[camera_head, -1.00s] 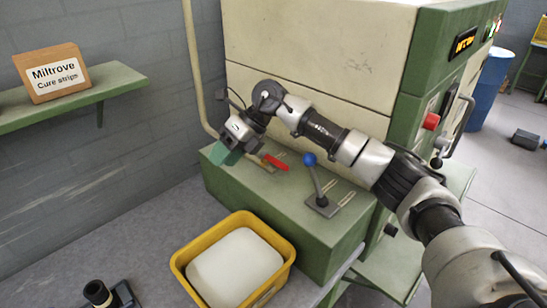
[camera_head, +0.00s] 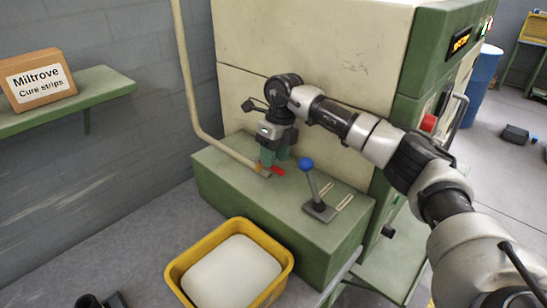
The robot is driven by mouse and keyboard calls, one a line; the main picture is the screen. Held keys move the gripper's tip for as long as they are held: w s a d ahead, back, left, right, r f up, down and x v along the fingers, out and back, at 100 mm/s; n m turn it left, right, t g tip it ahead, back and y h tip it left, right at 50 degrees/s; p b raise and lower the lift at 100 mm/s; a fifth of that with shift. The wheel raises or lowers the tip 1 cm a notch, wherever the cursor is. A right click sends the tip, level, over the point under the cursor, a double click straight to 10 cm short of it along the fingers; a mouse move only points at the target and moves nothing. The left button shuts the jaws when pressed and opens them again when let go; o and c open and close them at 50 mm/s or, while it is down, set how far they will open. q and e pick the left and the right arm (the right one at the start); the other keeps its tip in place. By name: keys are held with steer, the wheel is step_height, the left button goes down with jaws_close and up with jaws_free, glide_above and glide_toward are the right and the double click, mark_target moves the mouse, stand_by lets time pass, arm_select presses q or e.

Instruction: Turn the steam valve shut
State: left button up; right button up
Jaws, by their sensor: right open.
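The steam valve's red handle (camera_head: 278,170) sits at the low end of the cream pipe (camera_head: 228,151), on top of the green machine base. Only the tip of the handle shows; the rest is hidden by my right gripper (camera_head: 273,160). That gripper points down with its green fingers apart, right at the valve. One finger is in front of the handle and the other behind it. I cannot tell whether they touch it. My left gripper is not in view.
A blue-knobbed lever (camera_head: 306,165) stands upright just right of the valve. A yellow bin (camera_head: 176,273) with a pale block is in front of the base. A cardboard box (camera_head: 38,78) sits on a green wall shelf (camera_head: 105,90). The machine's cream panel (camera_head: 330,50) rises behind.

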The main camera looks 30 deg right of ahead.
steer(key=shift+a+f, duration=0.2)
steer(key=shift+f, duration=0.65)
steer(key=shift+c, duration=0.3)
steer(key=shift+s, duration=0.1)
jaws_close()
